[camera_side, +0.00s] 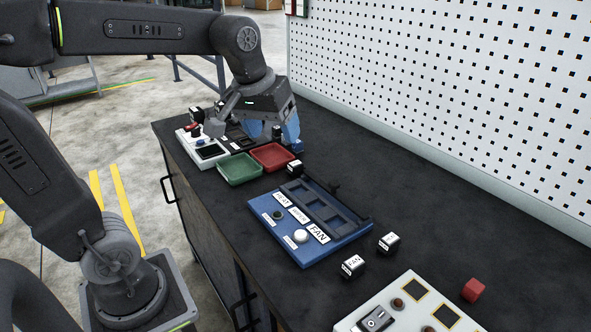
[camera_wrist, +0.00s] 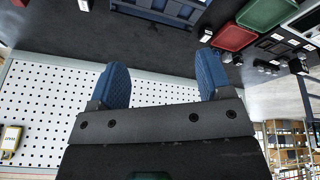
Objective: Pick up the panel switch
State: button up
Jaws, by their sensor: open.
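No single item is marked as the panel switch. Several small black blocks with white labelled faces look like switches: one (camera_side: 353,266) and another (camera_side: 389,243) lie right of the blue panel (camera_side: 262,217), and one (camera_side: 294,168) lies near its far corner. The blue panel has dark slots and white labels, one reading FAN. My gripper (camera_side: 273,136) is open above the far end of the bench, beyond the red tray. Its blue fingers (camera_wrist: 163,62) are apart with nothing between them in the wrist view. Small parts near the fingertips are partly hidden in the side view.
A red tray (camera_side: 273,157) and a green tray (camera_side: 239,169) stand beside a white control box (camera_side: 207,152). Another white box (camera_side: 408,308) and a red cube (camera_side: 474,290) are at the near end. A pegboard (camera_side: 440,90) borders the bench. Bare bench lies between panel and pegboard.

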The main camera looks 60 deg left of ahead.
jog(key=w+a+f+n+g, duration=0.1)
jog(key=w+a+n+g, duration=0.1)
jog(key=w+a+n, duration=0.6)
jog(key=n+g, duration=0.2)
jog(key=n, duration=0.3)
send_over(294, 163)
jog(key=shift+h, duration=0.3)
jog(key=f, duration=1.7)
jog(key=shift+w+d+f, duration=0.25)
jog(key=shift+f, duration=0.15)
jog(key=shift+s+a+f, duration=0.1)
jog(key=shift+s+f, duration=0.05)
jog(key=shift+f, duration=1.4)
jog(key=shift+s+a+f, duration=0.1)
jog(key=shift+s+f, duration=0.05)
jog(key=shift+f, duration=1.35)
jog(key=c, duration=1.1)
jog(key=shift+r, duration=0.15)
